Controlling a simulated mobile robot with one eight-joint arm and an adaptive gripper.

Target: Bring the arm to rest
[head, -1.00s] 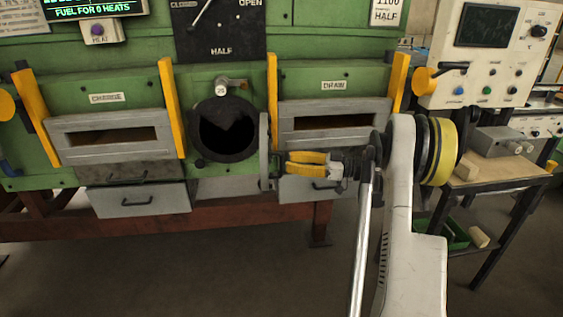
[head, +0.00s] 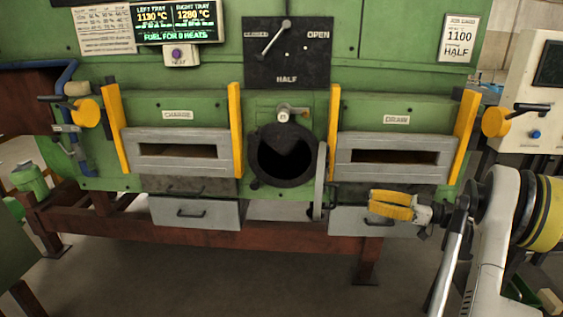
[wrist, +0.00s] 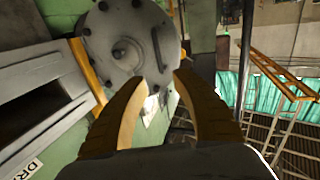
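My gripper (head: 391,206) has yellow fingers and hangs in front of the right side of the green furnace (head: 285,108), just below the DRAW slot (head: 395,157). In the wrist view my gripper (wrist: 163,95) shows its two fingers spread apart with nothing between them. Beyond the fingertips is a round grey door plate (wrist: 133,42) with a handle, swung out from the furnace. In the head view this door (head: 320,182) stands edge-on beside the dark round opening (head: 285,158). The gripper appears apart from the door.
Grey drawers (head: 196,212) sit below the CHARGE slot (head: 178,152). A red-brown beam (head: 250,238) runs under the furnace. A dial panel (head: 287,52) and a lit display (head: 178,20) are above. A control box (head: 530,90) stands at right. The floor (head: 215,285) in front is clear.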

